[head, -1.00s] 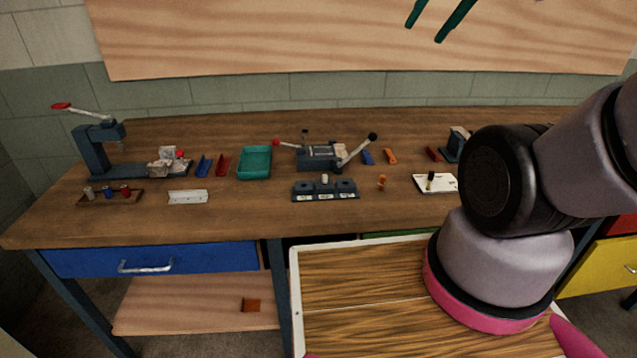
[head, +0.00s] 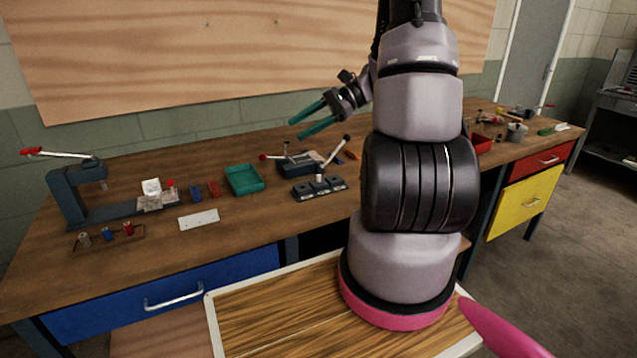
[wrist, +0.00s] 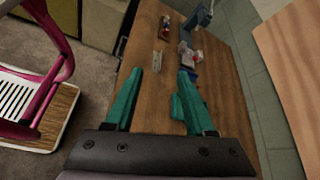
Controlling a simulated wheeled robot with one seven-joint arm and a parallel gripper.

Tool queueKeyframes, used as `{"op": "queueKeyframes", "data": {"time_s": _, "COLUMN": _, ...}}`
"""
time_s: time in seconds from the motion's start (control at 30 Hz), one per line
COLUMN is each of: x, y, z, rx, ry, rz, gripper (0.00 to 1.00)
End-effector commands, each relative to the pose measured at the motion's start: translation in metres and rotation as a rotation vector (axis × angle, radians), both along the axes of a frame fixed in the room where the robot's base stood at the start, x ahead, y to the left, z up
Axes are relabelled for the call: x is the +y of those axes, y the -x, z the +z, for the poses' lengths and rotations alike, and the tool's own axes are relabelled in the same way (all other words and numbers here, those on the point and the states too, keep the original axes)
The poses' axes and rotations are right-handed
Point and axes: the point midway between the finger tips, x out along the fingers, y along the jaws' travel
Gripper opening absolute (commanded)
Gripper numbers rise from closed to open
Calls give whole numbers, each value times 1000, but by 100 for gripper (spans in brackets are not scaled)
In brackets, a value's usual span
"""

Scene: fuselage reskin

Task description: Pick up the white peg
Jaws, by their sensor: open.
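A small pale, off-white peg (head: 319,178) stands in the middle of a dark grey three-position block (head: 319,188) on the bench in the head view. Another pale greyish peg (head: 85,240) stands in a small rack (head: 108,246) at the bench's left end, beside a blue and a red one; I cannot tell which is the peg meant. My gripper (head: 297,130) has teal fingers, spread and empty, in the air above the bench, up and left of the grey block in the picture. The open fingers (wrist: 172,62) also show in the wrist view over the bench top.
A teal tray (head: 244,180), a dark fixture with levers (head: 298,165) and a blue-grey lever press (head: 75,195) stand on the bench. A white strip (head: 199,220) lies near the front edge. Bare wood lies in front of the tray. My arm hides the bench's middle right.

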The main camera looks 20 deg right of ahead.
Motion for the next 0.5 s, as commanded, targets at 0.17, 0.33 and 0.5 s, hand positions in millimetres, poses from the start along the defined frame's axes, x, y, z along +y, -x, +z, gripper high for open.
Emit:
{"op": "queueKeyframes", "data": {"time_s": 0.17, "x": -45, "y": -28, "z": -61, "rx": 88, "ry": -242, "rz": -235, "gripper": 55}}
{"op": "queueKeyframes", "data": {"time_s": 0.33, "x": -93, "y": -41, "z": -126, "rx": 132, "ry": -443, "rz": -484, "gripper": 55}}
{"op": "queueKeyframes", "data": {"time_s": 0.5, "x": -133, "y": -39, "z": -188, "rx": 152, "ry": -581, "rz": -707, "gripper": 55}}
